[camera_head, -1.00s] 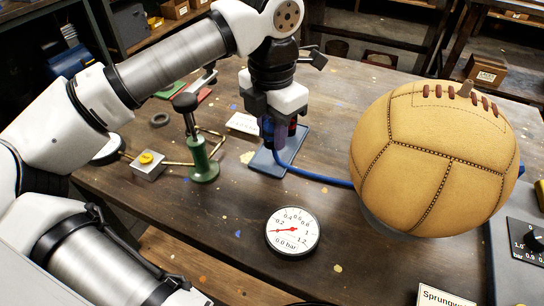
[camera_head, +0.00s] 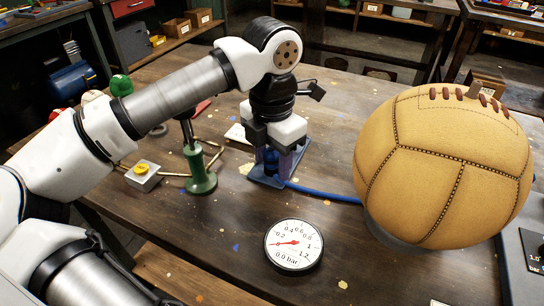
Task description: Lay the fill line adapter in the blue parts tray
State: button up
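The blue parts tray (camera_head: 266,181) lies flat on the wooden table near the middle of the view. My gripper (camera_head: 273,168) points down over it, with its fingertips low, close to the tray floor. Something blue (camera_head: 271,160) shows between the fingers; it may be the fill line adapter, but its shape is mostly hidden. I cannot tell whether the fingers press on it or stand apart from it. A blue hose (camera_head: 325,193) runs from the tray's right side toward the big tan leather ball (camera_head: 445,165).
A round pressure gauge (camera_head: 294,244) lies in front of the tray. The ball blocks the right side. Bare table shows between gauge and tray.

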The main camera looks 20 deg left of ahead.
notch_tip(320, 180, up, 12)
jog(key=shift+r+p, duration=0.2)
jog(key=shift+p, duration=0.25)
jog(key=shift+d, duration=0.1)
dwell(2.4)
